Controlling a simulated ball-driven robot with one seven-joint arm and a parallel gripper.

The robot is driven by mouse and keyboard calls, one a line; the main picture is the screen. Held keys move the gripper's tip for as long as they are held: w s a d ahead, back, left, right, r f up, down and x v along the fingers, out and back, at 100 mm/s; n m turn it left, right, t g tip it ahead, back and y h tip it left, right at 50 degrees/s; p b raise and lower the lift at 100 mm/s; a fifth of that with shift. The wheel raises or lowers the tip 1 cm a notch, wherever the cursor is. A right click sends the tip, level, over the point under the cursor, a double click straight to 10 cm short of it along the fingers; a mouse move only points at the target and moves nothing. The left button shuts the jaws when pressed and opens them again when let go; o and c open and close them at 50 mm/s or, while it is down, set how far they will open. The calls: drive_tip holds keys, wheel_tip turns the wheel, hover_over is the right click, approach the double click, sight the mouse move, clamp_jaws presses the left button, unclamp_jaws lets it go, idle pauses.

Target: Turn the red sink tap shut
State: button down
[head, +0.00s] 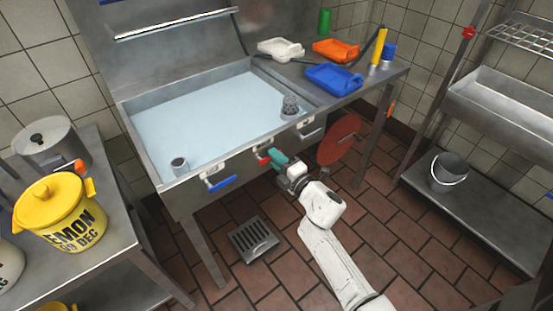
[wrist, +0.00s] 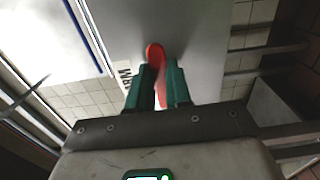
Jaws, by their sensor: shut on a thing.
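The red sink tap (head: 265,155) is on the front face of the steel sink (head: 196,180), right of a blue-handled tap (head: 220,184). My gripper (head: 275,158) has green fingers and reaches the red tap from the front right. In the wrist view, the red tap's lever (wrist: 154,52) lies between the two green fingers of my gripper (wrist: 158,88). The fingers are shut on it, and its rounded red end sticks out beyond them. The tap's spout and outlet are hidden.
The basin holds pale blue water (head: 205,115). A red disc (head: 339,139) is beside my arm. A yellow pot (head: 60,212) stands left. A floor drain (head: 253,238) lies below.

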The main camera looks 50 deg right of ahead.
drive_tip(key=c, duration=1)
unclamp_jaws()
drive_tip(key=shift+c, duration=0.2)
drive_tip(key=b+v, duration=0.1)
drive_tip(key=v, duration=1)
drive_tip(key=shift+w, duration=0.15)
